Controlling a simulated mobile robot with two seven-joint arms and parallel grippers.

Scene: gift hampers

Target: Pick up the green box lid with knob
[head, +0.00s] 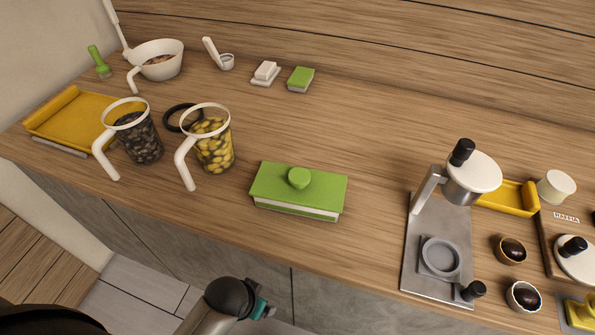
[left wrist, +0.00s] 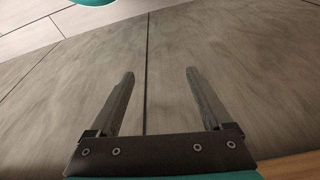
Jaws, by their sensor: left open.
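The green box lid (head: 273,183) with its round green knob (head: 299,178) sits on a low white box (head: 296,208) near the front edge of the counter, in the middle of the head view. In the left wrist view my left gripper (left wrist: 160,80) is open and empty, with its two grey fingers apart in front of the grey cabinet fronts. The lid is not in the left wrist view. In the head view a dark and teal part of my arm shows below the counter edge, but no fingers can be made out there. My right gripper is not in view.
Two handled jars, one of dark pieces (head: 141,141) and one of yellow pieces (head: 214,150), stand left of the lid. A metal press (head: 425,230) stands to the right. A small green block (head: 301,78) lies behind. The counter around the lid is clear.

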